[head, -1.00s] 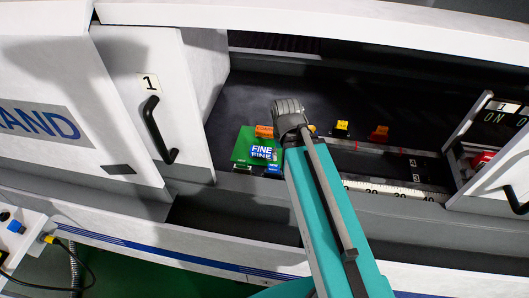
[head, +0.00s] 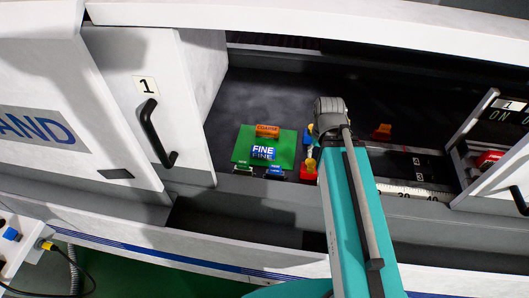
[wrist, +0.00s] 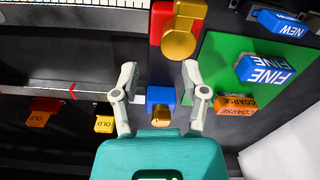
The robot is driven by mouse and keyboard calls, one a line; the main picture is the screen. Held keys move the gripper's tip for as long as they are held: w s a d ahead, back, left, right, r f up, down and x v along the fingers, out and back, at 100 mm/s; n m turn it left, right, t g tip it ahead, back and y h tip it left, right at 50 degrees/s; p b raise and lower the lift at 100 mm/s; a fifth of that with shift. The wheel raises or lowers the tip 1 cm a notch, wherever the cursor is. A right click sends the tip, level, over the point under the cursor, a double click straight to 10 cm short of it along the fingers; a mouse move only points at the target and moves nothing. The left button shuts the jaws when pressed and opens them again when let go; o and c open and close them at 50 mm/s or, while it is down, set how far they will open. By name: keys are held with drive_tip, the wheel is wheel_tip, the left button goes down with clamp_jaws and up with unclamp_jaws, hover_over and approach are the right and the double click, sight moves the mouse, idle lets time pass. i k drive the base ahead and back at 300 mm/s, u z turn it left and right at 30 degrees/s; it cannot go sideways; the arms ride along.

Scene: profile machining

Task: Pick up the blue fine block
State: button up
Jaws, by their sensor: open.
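The blue fine block (head: 262,152), lettered FINE in white, sits on a green plate (head: 244,145). In the wrist view the block (wrist: 265,72) lies to the right of my gripper (wrist: 160,70). My gripper's two fingers are spread apart with nothing held between them. A blue piece with a brass knob (wrist: 161,110) shows between the finger bases; I cannot tell its height relative to them. In the head view my arm hides most of the gripper, right of the green plate.
An orange COARSE block (head: 267,131) shares the plate. A red piece with a brass knob (wrist: 178,28) stands beside the plate. Orange (wrist: 38,112) and yellow (wrist: 104,123) OLD blocks lie left in the wrist view. A white door (head: 140,105) bounds the left side.

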sight(258, 152)
drive_tip(key=k, duration=1.7)
drive_tip(key=u, duration=0.35)
drive_tip(key=i, duration=1)
drive_tip(key=z, duration=0.05)
